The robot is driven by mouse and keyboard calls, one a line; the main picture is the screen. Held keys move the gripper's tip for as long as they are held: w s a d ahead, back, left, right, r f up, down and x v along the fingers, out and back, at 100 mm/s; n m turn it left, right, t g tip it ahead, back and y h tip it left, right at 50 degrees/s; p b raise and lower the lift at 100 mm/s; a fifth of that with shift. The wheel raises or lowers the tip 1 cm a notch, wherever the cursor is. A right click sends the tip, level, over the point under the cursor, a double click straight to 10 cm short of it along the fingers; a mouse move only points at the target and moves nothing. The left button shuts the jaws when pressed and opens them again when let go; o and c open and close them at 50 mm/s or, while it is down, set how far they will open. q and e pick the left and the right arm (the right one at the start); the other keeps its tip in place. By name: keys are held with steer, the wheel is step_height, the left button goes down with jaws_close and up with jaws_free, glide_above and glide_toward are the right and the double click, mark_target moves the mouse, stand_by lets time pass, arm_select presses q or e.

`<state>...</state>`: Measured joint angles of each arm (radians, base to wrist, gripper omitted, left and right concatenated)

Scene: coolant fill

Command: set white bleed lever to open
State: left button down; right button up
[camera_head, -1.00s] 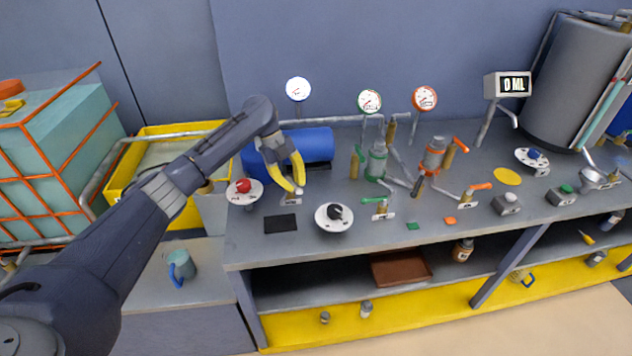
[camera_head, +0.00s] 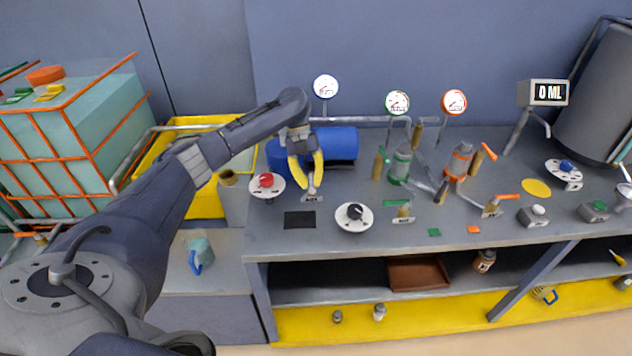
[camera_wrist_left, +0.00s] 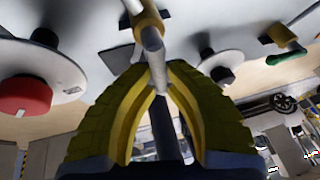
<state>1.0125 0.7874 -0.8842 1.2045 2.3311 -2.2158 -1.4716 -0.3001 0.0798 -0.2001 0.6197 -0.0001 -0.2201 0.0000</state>
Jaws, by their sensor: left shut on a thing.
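The white bleed lever (camera_head: 312,188) stands on a small valve with a label plate, near the front left of the bench. In the left wrist view the lever (camera_wrist_left: 151,42) is a pale rod coming from a brass valve body (camera_wrist_left: 146,22). My left gripper (camera_head: 307,185) reaches it from above and behind. Its yellow fingers (camera_wrist_left: 156,72) are shut on the lever's end, which they partly hide. The lever's exact angle is hard to read in the head view. My right gripper is not in view.
A red knob on a white disc (camera_head: 267,181) lies close left of the lever. A black knob on a disc (camera_head: 355,212) stands to the front right. A blue cylinder (camera_head: 340,146) lies behind the gripper. A green-handled valve (camera_head: 400,205) is further right.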

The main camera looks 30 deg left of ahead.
arm_select(q)
steer(key=shift+s+f, duration=0.1)
steer(key=shift+f, duration=0.05)
steer(key=c, duration=1.3)
jaws_free()
steer(key=shift+c, duration=0.2)
steer(key=v, duration=1.2)
